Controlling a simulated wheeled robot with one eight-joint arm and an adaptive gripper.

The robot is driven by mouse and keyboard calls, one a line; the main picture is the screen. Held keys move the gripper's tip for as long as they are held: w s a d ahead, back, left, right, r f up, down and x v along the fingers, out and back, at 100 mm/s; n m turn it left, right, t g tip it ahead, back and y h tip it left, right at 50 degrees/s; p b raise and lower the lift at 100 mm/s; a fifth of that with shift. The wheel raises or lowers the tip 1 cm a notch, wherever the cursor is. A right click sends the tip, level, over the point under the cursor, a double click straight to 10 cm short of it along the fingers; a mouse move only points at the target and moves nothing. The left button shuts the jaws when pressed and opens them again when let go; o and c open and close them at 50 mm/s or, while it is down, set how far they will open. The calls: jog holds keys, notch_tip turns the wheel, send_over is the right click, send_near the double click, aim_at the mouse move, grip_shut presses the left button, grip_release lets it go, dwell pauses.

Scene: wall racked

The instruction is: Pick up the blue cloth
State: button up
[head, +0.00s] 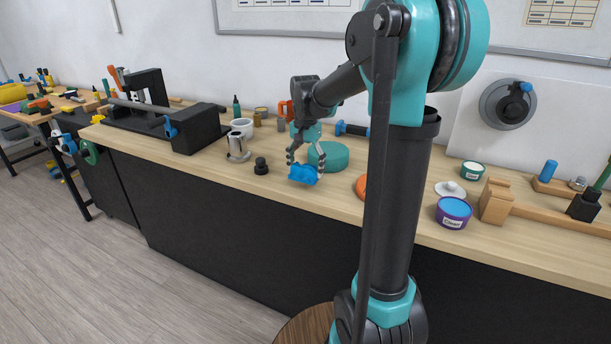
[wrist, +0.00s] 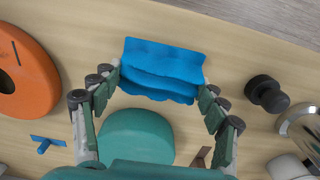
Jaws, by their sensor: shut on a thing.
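The blue cloth (head: 303,174) is a small crumpled piece at the front edge of the wooden workbench in the head view. In the wrist view the cloth (wrist: 160,70) lies between the fingertips, folded in ridges. My gripper (head: 305,165) points down over it, with one finger on each side. In the wrist view both fingertips of the gripper (wrist: 162,85) touch the cloth's left and right ends, and it is shut on it. Whether the cloth is clear of the bench top cannot be told.
A teal round block (head: 328,156) stands just behind the cloth. A black knob (head: 261,166) is to its left, and an orange ring (wrist: 22,75) is on the other side. A purple tin (head: 453,212) and wooden block (head: 495,201) stand further right. The bench's front edge is close.

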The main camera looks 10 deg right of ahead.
aim_at(306, 166)
notch_tip(306, 166, up, 17)
dwell(0.4)
